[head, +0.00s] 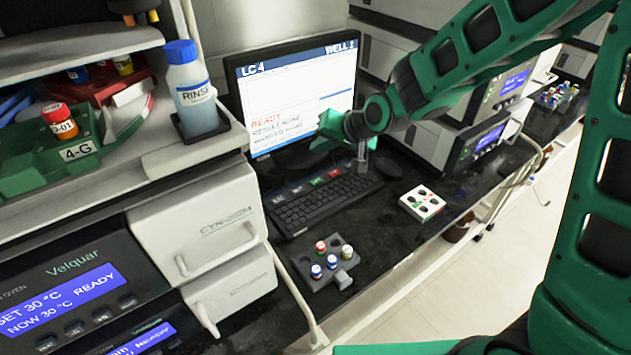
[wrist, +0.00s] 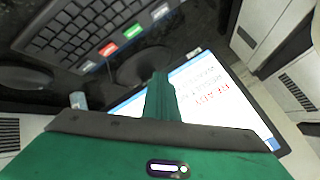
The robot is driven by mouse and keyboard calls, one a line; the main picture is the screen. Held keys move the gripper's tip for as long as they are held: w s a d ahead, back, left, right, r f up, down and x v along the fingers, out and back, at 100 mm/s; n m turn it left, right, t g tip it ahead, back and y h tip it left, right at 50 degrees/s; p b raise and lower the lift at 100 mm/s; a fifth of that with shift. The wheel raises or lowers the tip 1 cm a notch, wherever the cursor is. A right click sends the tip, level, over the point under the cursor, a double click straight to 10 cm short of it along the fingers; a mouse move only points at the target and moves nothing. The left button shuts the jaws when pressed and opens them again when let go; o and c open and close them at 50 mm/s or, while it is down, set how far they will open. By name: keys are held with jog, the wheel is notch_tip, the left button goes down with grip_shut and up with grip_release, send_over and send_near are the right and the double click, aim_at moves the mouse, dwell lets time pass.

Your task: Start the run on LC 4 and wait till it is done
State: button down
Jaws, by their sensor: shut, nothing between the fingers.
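The LC 4 monitor (head: 290,95) shows "LC 4", "WELL 1", red "READY" and "RESULT NONE"; a line below is too small to read. It is upside down in the wrist view (wrist: 215,95). The black keyboard (head: 325,205) lies before it. My gripper (head: 362,168) is shut and empty, pointing down over the keyboard's far right end. Its tip hides what lies beneath; contact cannot be told.
A grey rack with several capped vials (head: 328,268) sits in front of the keyboard. A white block with dark round spots (head: 422,203) lies to the right. A rinse bottle (head: 190,90) stands left of the monitor. Stacked instruments (head: 480,140) stand behind my arm.

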send_over(320, 185)
jog(key=shift+f, duration=4.3)
jog(key=shift+f, duration=0.1)
jog(key=shift+f, duration=0.25)
jog(key=shift+f, duration=0.45)
jog(key=shift+r, duration=0.9)
jog(key=shift+r, duration=2.5)
